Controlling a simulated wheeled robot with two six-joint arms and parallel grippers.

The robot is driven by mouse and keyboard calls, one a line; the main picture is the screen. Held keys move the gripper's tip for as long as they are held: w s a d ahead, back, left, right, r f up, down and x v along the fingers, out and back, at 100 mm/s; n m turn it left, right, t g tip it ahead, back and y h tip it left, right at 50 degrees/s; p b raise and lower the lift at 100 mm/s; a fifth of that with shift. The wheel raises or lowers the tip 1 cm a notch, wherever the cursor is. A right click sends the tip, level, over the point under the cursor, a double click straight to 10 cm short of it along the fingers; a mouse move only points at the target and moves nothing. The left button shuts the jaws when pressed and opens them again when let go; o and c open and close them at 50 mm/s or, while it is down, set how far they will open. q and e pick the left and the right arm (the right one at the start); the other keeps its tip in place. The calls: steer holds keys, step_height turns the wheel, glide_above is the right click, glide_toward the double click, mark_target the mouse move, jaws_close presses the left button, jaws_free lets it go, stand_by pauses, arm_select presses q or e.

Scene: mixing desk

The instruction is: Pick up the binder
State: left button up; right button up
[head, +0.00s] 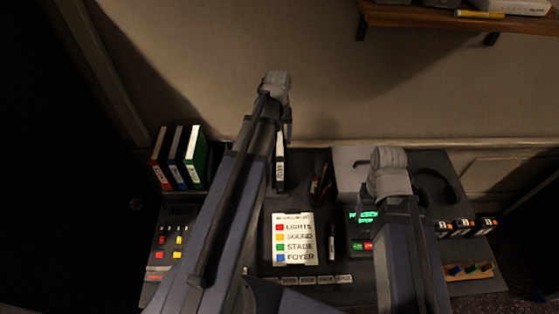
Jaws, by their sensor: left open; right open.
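A dark binder (280,172) with a white top edge and a pale label stands upright on the desk, just right of my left forearm. My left gripper (287,131) is open, pointing down above the binder's far end. Its fingers are mostly hidden by the wrist, and I cannot tell whether they touch the binder. Red (159,158), blue (177,158) and green (196,158) binders stand in a row at the left. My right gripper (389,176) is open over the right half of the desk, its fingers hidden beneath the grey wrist.
Button panels (168,240) are at left, and small boxes (464,227) at right. A shelf (450,18) overhangs the back right.

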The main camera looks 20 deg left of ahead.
arm_select(q)
steer(key=f+b, duration=0.5)
steer(key=shift+w+d+f, duration=0.1)
steer(key=shift+w, duration=0.2)
jaws_close()
stand_by(0.4)
stand_by(0.8)
